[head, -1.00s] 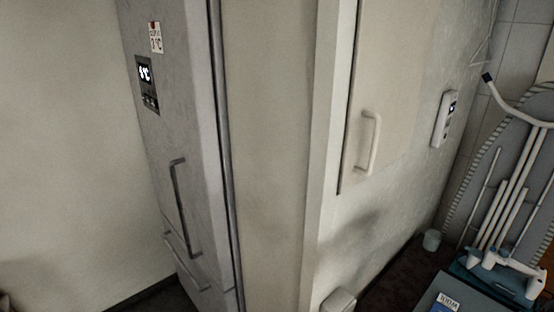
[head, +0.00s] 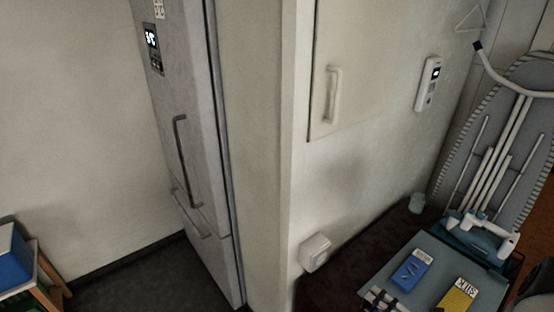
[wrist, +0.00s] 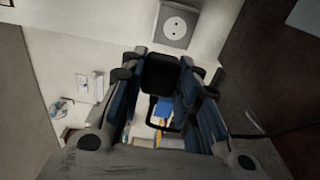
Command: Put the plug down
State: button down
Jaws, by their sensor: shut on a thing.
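The plug (wrist: 160,74) shows in the wrist view as a dark, rounded block between the fingertips. My gripper (wrist: 163,90) has blue-sided fingers on either side of the plug and is shut on it. A thin black cord (wrist: 270,133) runs off to the right of the fingers; where it joins the plug is hidden. A wall socket (wrist: 175,27) with a round face is above the plug in the picture, apart from it. The head view shows a white box (head: 314,252) low on the wall. I cannot make out the plug in the head view.
A grey-blue worktop (head: 400,262) holds a blue pack (head: 412,270) and a yellow pack (head: 457,295). An ironing board (head: 500,150) leans behind it. A tall fridge (head: 190,130) and a blue box (head: 12,262) are to the left.

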jog(key=w+a+r+m+t+h, duration=0.2)
jog(key=w+a+r+h, duration=0.1)
jog(key=a+r, duration=0.8)
jog(key=shift+w+a+m+h, duration=0.3)
jog(key=shift+w+a, duration=0.35)
jog(key=shift+w, duration=0.2)
